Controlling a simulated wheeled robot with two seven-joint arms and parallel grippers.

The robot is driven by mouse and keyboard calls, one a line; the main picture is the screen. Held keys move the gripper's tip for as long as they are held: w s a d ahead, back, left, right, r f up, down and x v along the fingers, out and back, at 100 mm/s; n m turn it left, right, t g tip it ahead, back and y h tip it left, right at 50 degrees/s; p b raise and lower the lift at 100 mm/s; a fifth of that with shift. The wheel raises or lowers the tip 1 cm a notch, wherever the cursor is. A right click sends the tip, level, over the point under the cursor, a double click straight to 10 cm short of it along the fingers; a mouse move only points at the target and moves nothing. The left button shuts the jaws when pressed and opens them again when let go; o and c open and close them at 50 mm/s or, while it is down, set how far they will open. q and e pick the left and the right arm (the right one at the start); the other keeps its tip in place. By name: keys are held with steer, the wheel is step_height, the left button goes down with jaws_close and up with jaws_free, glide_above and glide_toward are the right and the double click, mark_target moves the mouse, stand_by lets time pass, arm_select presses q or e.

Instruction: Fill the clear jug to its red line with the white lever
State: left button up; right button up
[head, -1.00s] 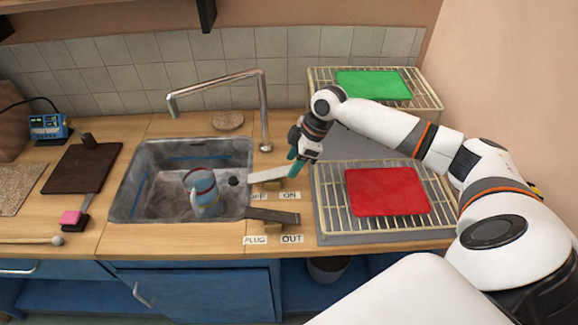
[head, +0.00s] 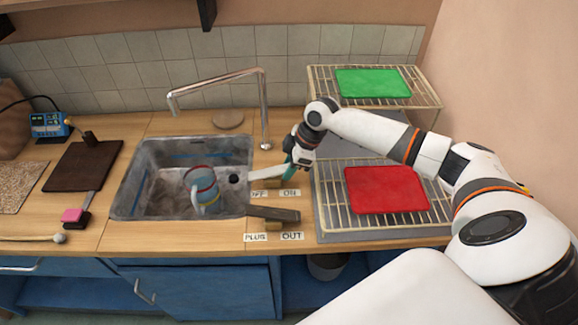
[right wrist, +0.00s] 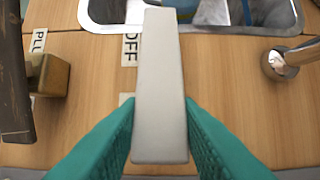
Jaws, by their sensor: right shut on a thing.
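The clear jug (head: 203,184) stands in the sink (head: 150,205) with a reddish line around its side; its water level is too small to tell. The white lever (head: 266,172) lies at the sink's right edge, by the OFF label (head: 258,194) and the ON label (head: 290,193). In the right wrist view the lever (right wrist: 160,80) runs between the green fingertips of my right gripper (right wrist: 160,135). The gripper, also in the head view (head: 290,168), is shut on the lever's near end. I see no clear stream under the tap (head: 172,100). My left gripper is not in view.
A dark lever (head: 273,214) sits by the PLUG (head: 255,238) and OUT labels, just in front of the white lever. A wire rack with a red mat (head: 387,190) stands to the right, and another with a green mat (head: 372,83) behind it.

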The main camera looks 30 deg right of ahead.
steer(key=shift+s+d+f+y, duration=0.1)
steer(key=shift+s+f+y, duration=0.05)
steer(key=shift+f+y, duration=0.2)
steer(key=shift+t, duration=0.3)
steer(key=shift+r, duration=0.1)
steer(key=o, duration=1)
steer(key=shift+r, duration=0.1)
steer(key=b+v, duration=0.2)
steer(key=v, duration=1)
steer(key=shift+d, duration=0.15)
